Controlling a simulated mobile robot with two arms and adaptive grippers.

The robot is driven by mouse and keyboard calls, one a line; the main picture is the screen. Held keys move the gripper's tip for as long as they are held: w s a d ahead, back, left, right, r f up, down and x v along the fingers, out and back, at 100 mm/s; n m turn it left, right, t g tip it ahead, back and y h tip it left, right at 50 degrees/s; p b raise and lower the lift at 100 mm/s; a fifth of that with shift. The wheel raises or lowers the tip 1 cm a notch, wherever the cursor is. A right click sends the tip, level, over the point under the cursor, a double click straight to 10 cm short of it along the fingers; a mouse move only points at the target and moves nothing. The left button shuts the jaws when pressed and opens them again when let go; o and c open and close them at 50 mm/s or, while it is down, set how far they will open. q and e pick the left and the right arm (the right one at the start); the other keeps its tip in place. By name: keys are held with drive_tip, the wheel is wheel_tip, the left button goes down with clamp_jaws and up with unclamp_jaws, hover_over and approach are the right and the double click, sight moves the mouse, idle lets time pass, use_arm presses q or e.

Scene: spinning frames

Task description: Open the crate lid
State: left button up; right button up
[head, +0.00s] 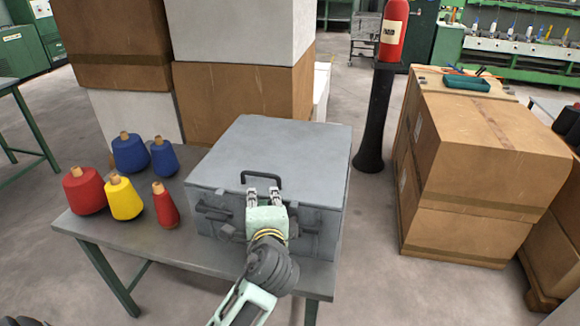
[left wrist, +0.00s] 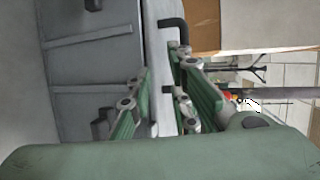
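The grey metal crate (head: 320,215) stands on a grey table, and its flat lid (head: 275,145) is down. A black arched handle (head: 262,176) is on the lid near its front edge; part of it shows in the left wrist view (left wrist: 175,24), partly hidden by a finger. My left gripper (head: 265,192) is at the lid's front edge, just in front of the handle. In the left wrist view its green fingers (left wrist: 162,98) are apart, with the lid's edge seen between them. I cannot tell whether they touch the handle. My right gripper is not in view.
Several yarn cones, including a yellow one (head: 124,198) and a red one (head: 84,190), stand on the table (head: 170,235) left of the crate. Cardboard boxes (head: 240,95) are stacked behind. A black post (head: 376,120) and more boxes (head: 480,150) stand right, across open floor.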

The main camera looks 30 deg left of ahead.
sight(260, 176)
use_arm(q)
drive_tip(key=shift+t+y, duration=0.3)
drive_tip(key=w+a, duration=0.1)
drive_tip(key=w, duration=0.1)
drive_tip(key=w+a+r, duration=0.1)
drive_tip(key=w+a, duration=0.2)
drive_tip(key=w, duration=0.1)
drive_tip(key=shift+w+a+r+p, duration=0.3)
drive_tip(key=shift+a+r, duration=0.05)
clamp_jaws()
